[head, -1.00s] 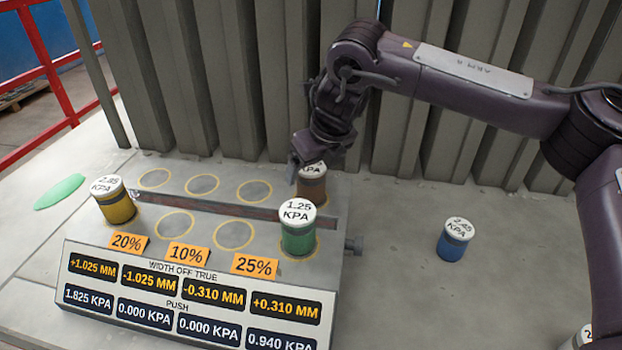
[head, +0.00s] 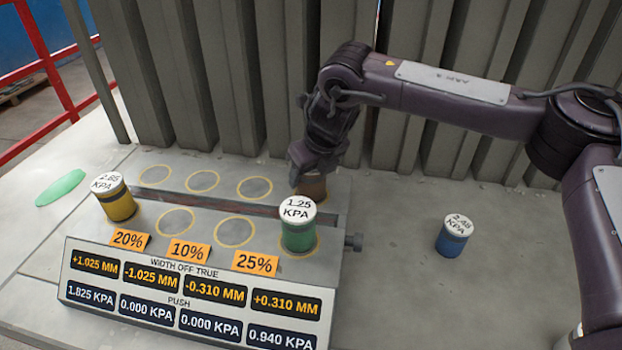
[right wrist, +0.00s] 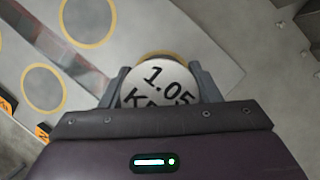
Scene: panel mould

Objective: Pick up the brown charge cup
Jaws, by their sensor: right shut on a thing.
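The brown charge cup (head: 313,186) stands at the back right of the grey mould panel, partly hidden behind my right gripper and the green cup. My right gripper (head: 305,176) is down over it and shut on it. In the right wrist view the cup's white lid (right wrist: 160,84), reading 1.05, sits between the two fingers of my right gripper (right wrist: 158,88). The cup looks upright and on its spot; I cannot tell whether it touches the panel. My left gripper is not in view.
A green 1.25 KPA cup (head: 298,233) stands just in front of the brown one. A yellow cup (head: 117,202) is at the panel's left and a blue cup (head: 452,240) on the table at right. Corrugated wall (head: 240,100) rises behind. Display board (head: 190,295) faces front.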

